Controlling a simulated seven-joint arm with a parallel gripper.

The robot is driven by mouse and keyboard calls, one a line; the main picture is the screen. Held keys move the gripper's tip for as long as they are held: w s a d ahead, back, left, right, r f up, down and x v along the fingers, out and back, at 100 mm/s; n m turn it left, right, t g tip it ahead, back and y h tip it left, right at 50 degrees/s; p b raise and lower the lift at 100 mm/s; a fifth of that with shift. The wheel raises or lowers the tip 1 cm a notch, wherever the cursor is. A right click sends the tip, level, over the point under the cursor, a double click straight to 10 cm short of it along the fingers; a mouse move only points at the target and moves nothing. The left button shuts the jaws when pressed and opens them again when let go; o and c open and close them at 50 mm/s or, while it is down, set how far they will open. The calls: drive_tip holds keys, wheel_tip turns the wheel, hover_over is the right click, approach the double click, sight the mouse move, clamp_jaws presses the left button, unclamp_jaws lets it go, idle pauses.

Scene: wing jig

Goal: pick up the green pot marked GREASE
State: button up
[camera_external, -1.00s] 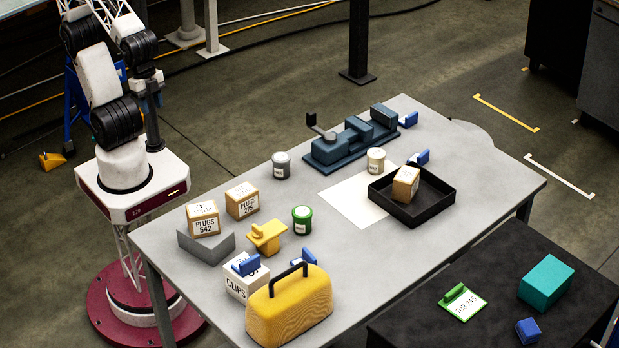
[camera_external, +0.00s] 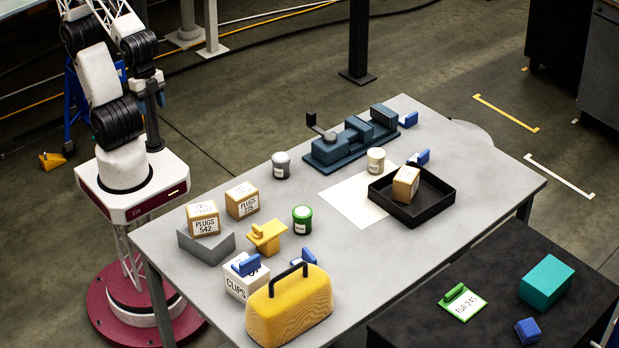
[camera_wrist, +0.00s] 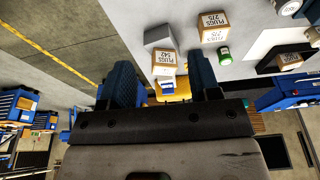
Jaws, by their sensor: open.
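The green pot (camera_external: 302,220) stands upright on the grey table, just right of the yellow clamp-like part. It has a pale label too small to read. The pot (camera_wrist: 223,54) also shows in the wrist view, up and right of my right finger. My gripper (camera_wrist: 160,62) is open and empty, its two dark fingers apart. It is away from the pot, with my arm over at the table's left end in the external view. Nothing covers the pot in either view.
Around the pot are the yellow part (camera_external: 266,238), a PLUGS 275 box (camera_external: 242,201), a PLUGS 542 box (camera_external: 203,219) on a grey block (camera_external: 207,240), and a yellow case (camera_external: 289,306). A grey pot (camera_external: 281,166) stands farther back. Bare table lies right of the green pot.

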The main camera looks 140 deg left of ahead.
drive_tip(key=o, duration=0.6)
drive_tip(key=w+a+f+n+t+h, duration=0.15)
drive_tip(key=w+f+n+h, duration=0.25)
drive_tip(key=w+n, duration=0.65)
drive_tip(key=w+a+f+n+t+h, duration=0.1)
drive_tip(key=w+f+n+t+h, duration=0.45)
drive_tip(key=w, duration=0.85)
drive_tip(key=w+a+f+n+t+y, duration=0.1)
drive_tip(key=w+a+f+n+y, duration=0.1)
drive_tip(key=a+n, duration=0.4)
drive_tip(key=w+a+f+n+t+y, duration=0.1)
drive_tip(key=w+a+f+n+y, duration=0.1)
drive_tip(key=w+a+f+n, duration=0.3)
drive_tip(key=w+a+f+n+t+y, duration=0.1)
drive_tip(key=w+a+f+n+y, duration=0.2)
drive_tip(key=a+f+n, duration=0.4)
drive_tip(key=shift+w+a+f+t, duration=0.1)
drive_tip(key=shift+w+a+t, duration=0.1)
drive_tip(key=shift+a, duration=0.6)
drive_tip(key=shift+w+a+f+t, duration=0.1)
drive_tip(key=shift+a+t, duration=0.1)
drive_tip(key=shift+a, duration=0.55)
